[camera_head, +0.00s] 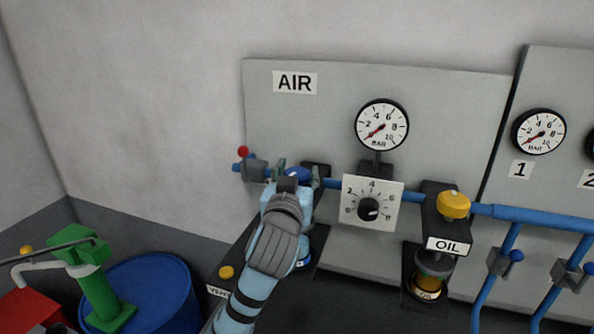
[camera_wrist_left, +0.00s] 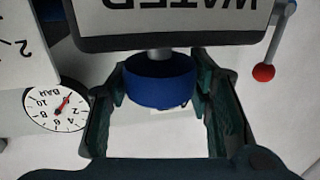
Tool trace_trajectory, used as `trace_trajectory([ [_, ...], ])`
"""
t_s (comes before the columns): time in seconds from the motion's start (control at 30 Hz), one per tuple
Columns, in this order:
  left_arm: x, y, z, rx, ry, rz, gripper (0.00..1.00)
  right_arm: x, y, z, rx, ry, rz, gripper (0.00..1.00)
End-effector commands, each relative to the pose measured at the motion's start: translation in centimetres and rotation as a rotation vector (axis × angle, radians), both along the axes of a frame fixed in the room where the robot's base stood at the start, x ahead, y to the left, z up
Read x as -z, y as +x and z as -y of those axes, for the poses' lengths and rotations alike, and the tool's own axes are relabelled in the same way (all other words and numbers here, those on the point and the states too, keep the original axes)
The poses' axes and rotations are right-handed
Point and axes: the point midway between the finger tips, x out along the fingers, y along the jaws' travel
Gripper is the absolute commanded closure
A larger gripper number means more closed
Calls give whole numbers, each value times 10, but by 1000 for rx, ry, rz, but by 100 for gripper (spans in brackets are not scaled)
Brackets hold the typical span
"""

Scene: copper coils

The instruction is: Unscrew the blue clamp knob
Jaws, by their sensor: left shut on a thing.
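The blue clamp knob (camera_wrist_left: 160,83) shows in the left wrist view, below a dark-framed part with an upside-down WATER label (camera_wrist_left: 185,12). In the head view only a bit of the knob (camera_head: 298,173) shows, just past my left gripper (camera_head: 293,183). In the left wrist view my left gripper (camera_wrist_left: 160,88) has one finger on each side of the knob and is shut on it. The arm and hand hide most of the clamp and what is under it in the head view. My right gripper is not in view.
The AIR panel (camera_head: 450,90) stands behind, with a gauge (camera_head: 382,125), a dial plate (camera_head: 355,190) and a yellow OIL knob (camera_head: 453,205) to the right. A red-tipped lever (camera_head: 243,151) is left of the hand. A blue drum (camera_head: 160,290) stands lower left.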

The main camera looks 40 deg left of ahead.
Motion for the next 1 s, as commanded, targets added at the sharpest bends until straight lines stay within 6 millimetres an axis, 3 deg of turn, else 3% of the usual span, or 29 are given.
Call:
trace_trajectory([
  [0.27, 2, 1, 2, -238, -7, -3, 81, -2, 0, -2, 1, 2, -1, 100],
  [1.0, 2, 0, 0, -894, 2, 0, 81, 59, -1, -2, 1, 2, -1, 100],
])
